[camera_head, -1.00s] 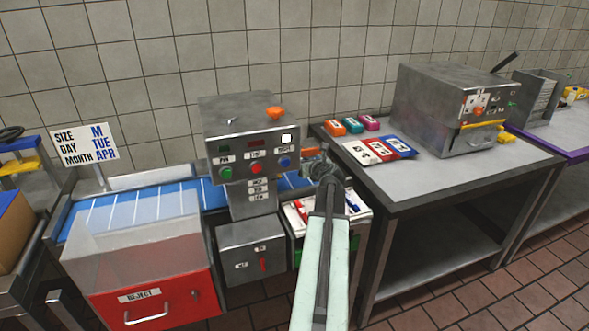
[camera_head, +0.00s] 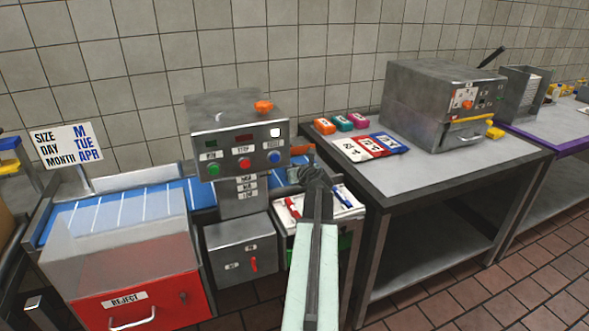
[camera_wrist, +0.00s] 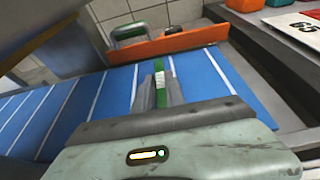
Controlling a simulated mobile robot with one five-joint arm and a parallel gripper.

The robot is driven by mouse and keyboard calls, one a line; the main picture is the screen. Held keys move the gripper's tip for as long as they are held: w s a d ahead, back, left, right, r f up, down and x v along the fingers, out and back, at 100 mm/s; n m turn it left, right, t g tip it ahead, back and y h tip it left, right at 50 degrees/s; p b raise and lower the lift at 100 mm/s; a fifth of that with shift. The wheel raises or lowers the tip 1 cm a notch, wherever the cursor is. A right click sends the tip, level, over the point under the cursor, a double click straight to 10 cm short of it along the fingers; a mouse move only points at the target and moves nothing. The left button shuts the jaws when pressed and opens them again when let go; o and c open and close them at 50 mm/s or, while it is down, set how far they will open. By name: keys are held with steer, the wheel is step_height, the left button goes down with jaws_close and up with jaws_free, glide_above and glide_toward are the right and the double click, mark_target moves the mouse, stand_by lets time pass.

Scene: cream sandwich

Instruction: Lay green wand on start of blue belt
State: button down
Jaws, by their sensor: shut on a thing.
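The green wand (camera_wrist: 159,70) is pinched upright in the picture between the two grey fingers of my gripper (camera_wrist: 160,88) in the wrist view. Only a short piece of it shows; the rest is hidden by the fingers. The blue belt (camera_wrist: 207,82) with white cross lines lies behind and below the fingers there. I cannot tell whether the wand touches it. In the head view my gripper (camera_head: 312,176) is at the right of the control machine, over the belt's right end, and hides the wand. The belt (camera_head: 112,208) runs left behind the machine.
An orange bar (camera_wrist: 170,42) stands across the belt's far side in the wrist view. The control machine (camera_head: 238,135) rises close left of my gripper. A tray (camera_head: 345,203) with red and blue wands is beside the arm. A steel table (camera_head: 440,170) stands at right.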

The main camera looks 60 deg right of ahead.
steer(key=shift+f, duration=0.3)
steer(key=c, duration=1.4)
jaws_free()
steer(key=shift+s+a+b, duration=0.1)
steer(key=shift+s+b, duration=0.05)
steer(key=shift+b, duration=0.15)
steer(key=shift+r+p, duration=0.35)
steer(key=shift+p, duration=0.15)
steer(key=p+v, duration=0.1)
steer(key=v, duration=0.3)
steer(key=p+v, duration=0.2)
steer(key=v, duration=0.1)
steer(key=p+v, duration=0.1)
steer(key=v, duration=0.3)
steer(key=shift+s+r, duration=0.25)
steer(key=shift+r, duration=0.15)
